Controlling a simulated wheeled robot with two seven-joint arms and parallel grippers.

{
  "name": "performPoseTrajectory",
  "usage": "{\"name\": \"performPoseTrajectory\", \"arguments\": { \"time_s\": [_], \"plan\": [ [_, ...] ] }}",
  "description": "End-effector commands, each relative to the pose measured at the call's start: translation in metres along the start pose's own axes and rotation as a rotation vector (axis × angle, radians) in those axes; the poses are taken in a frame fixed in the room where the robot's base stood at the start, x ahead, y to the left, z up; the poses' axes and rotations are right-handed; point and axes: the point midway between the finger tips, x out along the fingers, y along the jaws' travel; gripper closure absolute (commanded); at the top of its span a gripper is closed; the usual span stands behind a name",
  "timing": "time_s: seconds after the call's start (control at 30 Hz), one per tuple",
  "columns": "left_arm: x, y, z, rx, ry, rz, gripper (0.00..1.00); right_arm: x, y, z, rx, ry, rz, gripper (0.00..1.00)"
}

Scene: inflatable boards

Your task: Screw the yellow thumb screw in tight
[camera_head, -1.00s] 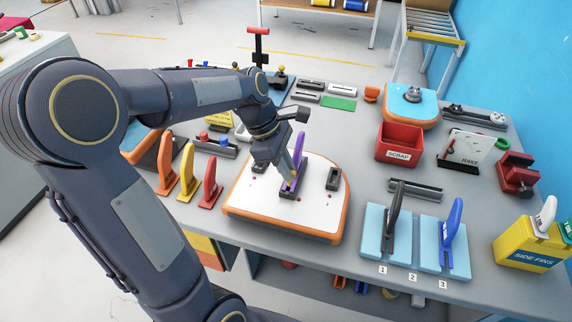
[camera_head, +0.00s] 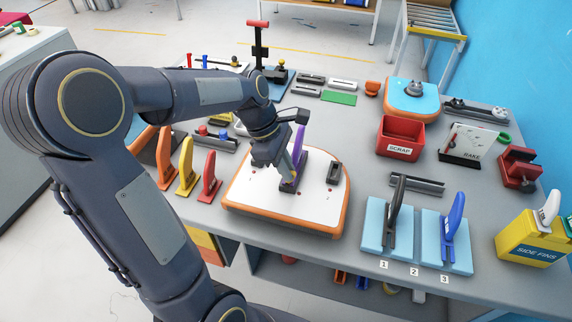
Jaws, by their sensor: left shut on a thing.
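The white board with an orange edge (camera_head: 262,207) lies on the bench in front of me. A purple fin (camera_head: 299,139) stands upright in a dark fin box (camera_head: 291,183) on it. My left gripper (camera_head: 293,178) points down at the fin box, right beside the base of the fin, and is shut. The yellow thumb screw is mostly hidden by the fingers; only a trace of yellow shows there, so its depth cannot be told. My right gripper is not in view.
A second dark box (camera_head: 334,172) sits on the board's right side. Orange, yellow and red fins (camera_head: 209,179) stand to the left. The red scrap bin (camera_head: 401,139), a blue fin stand (camera_head: 379,235) and the side fins box (camera_head: 530,239) are to the right.

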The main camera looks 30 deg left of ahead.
Motion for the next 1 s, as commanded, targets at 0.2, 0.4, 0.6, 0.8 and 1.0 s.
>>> {"name": "performPoseTrajectory", "arguments": {
  "time_s": [0.2, 0.4, 0.6, 0.8, 1.0],
  "plan": [
    [0.002, 0.000, -0.001, 0.000, 0.000, 0.000, 0.75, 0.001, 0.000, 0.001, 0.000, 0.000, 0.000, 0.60],
    [0.002, 0.000, -0.001, 0.000, 0.000, 0.000, 0.62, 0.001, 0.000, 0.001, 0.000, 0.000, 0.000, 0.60],
    [0.000, 0.000, -0.001, 0.000, 0.000, 0.001, 0.62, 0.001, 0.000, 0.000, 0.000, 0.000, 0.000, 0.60],
    [-0.028, 0.001, -0.001, 0.000, 0.000, 0.005, 0.62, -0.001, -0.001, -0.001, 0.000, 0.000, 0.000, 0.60],
    [-0.061, 0.001, -0.001, 0.000, 0.000, 0.004, 0.62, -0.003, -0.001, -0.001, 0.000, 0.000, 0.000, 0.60]
  ]
}}
